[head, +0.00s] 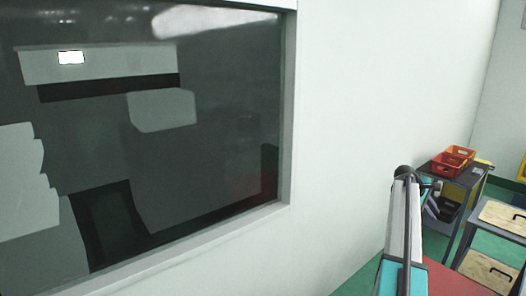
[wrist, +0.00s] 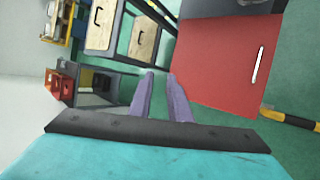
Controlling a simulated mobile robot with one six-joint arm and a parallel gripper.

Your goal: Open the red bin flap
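A red panel with a slim white handle (wrist: 258,66) shows at the right in the wrist view; I take it to be the red bin flap (wrist: 212,65). It looks flat, with no opening visible at its edges. My gripper (wrist: 161,77) has two purple fingers, apart and with nothing between them. Its tips appear left of the red panel in that view, not touching it. In the head view, a red surface (head: 452,281) shows at the lower right, partly hidden behind my arm; I cannot tell which part of the bin it is.
A grey cart with red and orange bins (head: 453,160) stands at the right, near the wall. Next to it is a grey drawer unit with wooden fronts (head: 485,268). A large dark window (head: 200,130) fills the left. A yellow-black bar (wrist: 290,120) lies beyond the red panel.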

